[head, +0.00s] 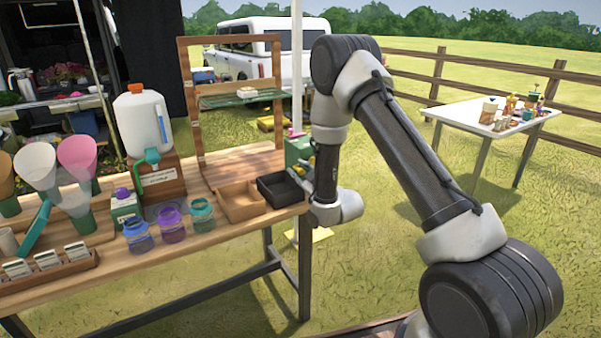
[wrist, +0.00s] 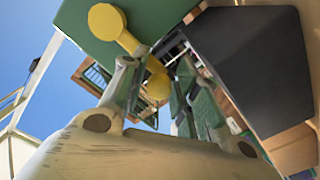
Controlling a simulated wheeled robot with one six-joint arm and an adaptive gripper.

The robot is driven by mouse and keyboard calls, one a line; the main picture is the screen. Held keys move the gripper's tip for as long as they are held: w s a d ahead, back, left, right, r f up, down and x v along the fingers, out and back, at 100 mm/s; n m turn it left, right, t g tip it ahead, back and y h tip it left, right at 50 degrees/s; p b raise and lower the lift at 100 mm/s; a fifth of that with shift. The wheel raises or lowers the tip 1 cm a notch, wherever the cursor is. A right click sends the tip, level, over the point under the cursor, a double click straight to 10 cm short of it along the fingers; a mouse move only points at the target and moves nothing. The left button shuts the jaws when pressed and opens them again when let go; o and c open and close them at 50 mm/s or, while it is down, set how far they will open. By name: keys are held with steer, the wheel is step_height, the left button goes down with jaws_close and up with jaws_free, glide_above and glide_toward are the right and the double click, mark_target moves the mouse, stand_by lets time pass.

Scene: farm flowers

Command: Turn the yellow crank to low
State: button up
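The yellow crank (wrist: 122,36) shows in the wrist view on the face of a green box (wrist: 75,20). Its round hub end is at the upper left, and its arm runs down to the right to a yellow knob. My gripper (wrist: 160,72) is at the crank, with its fingers spread on either side of the knob. I cannot tell whether either finger touches it. In the head view the green box (head: 297,149) stands at the table's right end. My gripper is beside it there, and the crank is mostly hidden by my arm.
A black tray (head: 283,200) and a wooden tray (head: 239,215) lie on the wooden table close to my gripper. Jars, a water jug (head: 143,120) and a wooden rack (head: 187,90) stand further left. Grass to the right is open, with a white table (head: 470,112) farther back.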

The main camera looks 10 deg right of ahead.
steer(key=shift+o, duration=0.2)
steer(key=v, duration=1.2)
